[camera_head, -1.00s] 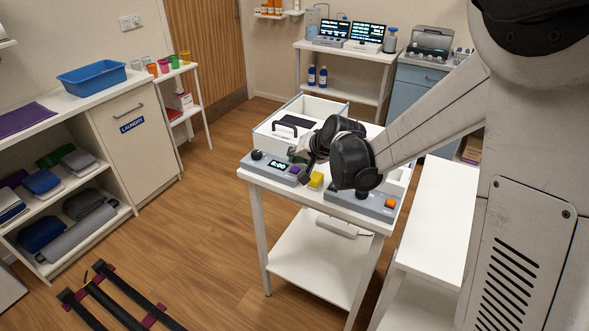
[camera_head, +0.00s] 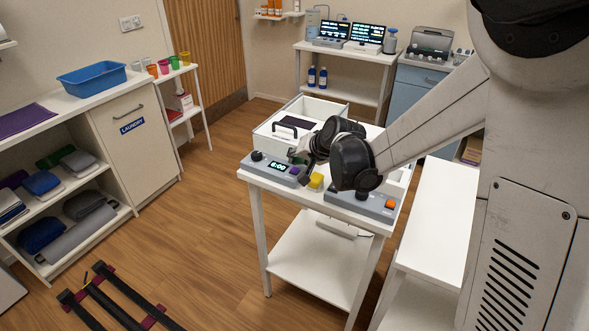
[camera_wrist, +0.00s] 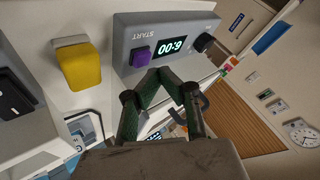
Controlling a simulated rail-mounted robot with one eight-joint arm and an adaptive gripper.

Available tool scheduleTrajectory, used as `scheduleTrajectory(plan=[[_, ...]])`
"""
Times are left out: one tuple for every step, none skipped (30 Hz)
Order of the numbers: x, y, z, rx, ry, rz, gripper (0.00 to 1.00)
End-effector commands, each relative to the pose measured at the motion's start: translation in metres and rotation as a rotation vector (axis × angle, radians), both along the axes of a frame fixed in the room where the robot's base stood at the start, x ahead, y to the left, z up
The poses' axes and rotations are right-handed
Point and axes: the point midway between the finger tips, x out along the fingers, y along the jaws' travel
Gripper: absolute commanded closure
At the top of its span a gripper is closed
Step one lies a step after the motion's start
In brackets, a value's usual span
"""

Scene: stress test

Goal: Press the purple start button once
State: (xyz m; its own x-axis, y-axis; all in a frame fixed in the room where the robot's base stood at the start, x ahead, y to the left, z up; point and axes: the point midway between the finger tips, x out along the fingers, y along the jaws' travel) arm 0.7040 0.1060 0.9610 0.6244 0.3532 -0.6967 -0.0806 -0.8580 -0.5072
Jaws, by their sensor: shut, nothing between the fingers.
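The purple start button (camera_head: 293,171) sits on the grey control panel (camera_head: 262,169) beside a display reading 6:00. In the wrist view the purple button (camera_wrist: 141,56) is uncovered, next to the word START and the display (camera_wrist: 171,46). My gripper (camera_head: 303,180) is over the panel's right end, close to the button. In the wrist view my gripper (camera_wrist: 158,74) is shut and empty, its fingertips meeting just beside the button's edge. I cannot tell whether they touch the panel. The button does not look pressed.
A black knob (camera_wrist: 203,42) is at the panel's other end. A second grey unit with an orange button (camera_head: 390,203) stands to the right. A white drawer box (camera_head: 275,132) stands behind on the same white table.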

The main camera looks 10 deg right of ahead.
Motion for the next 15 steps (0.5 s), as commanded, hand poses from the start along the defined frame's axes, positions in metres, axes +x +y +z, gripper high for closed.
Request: scheduleTrajectory(plan=[[0.0000,-0.0001,-0.0003,0.000,0.000,0.000,1.00],[0.0000,-0.0001,-0.0007,0.000,0.000,0.000,1.00],[0.0000,0.0000,-0.0016,0.000,0.000,0.000,1.00],[0.0000,0.0000,-0.0024,0.000,0.000,0.000,1.00],[0.0000,0.0000,-0.0033,0.000,0.000,0.000,1.00],[0.0000,0.0000,-0.0047,0.000,0.000,0.000,1.00],[0.0000,0.0000,-0.0059,0.000,0.000,0.000,1.00],[0.0001,0.0000,-0.0070,0.000,0.000,0.000,1.00],[0.0000,-0.0001,-0.0082,0.000,0.000,0.000,1.00],[0.0000,0.0000,-0.0089,0.000,0.000,0.000,1.00],[0.0000,0.0000,-0.0093,0.000,0.000,0.000,1.00],[0.0001,0.0000,-0.0094,0.000,0.000,0.000,1.00],[0.0000,-0.0001,-0.0092,0.000,0.000,0.000,1.00],[0.0001,0.0000,-0.0090,0.000,0.000,0.000,1.00],[0.0001,-0.0001,-0.0086,0.000,0.000,0.000,1.00]])
